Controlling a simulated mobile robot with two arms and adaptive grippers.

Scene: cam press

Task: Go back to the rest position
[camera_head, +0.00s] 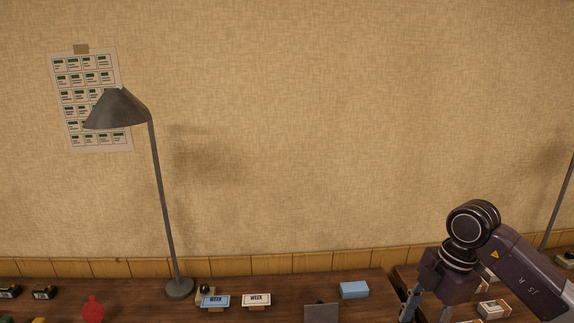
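My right arm comes in from the lower right. Its gripper (426,308) points down over the right part of the table, near the bottom edge of the picture. Its fingertips are cut off by that edge, so I cannot tell whether they are open or shut or hold anything. My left arm and gripper are not in view.
A wooden table (135,298) runs along the wall. On it stand a dark lamp (162,200), a blue "WEEK" sign (215,302), a white "WEEK" sign (256,300), a blue block (354,290), a grey plate (321,313) and a red round object (92,309). Small boxes (493,309) lie by my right arm.

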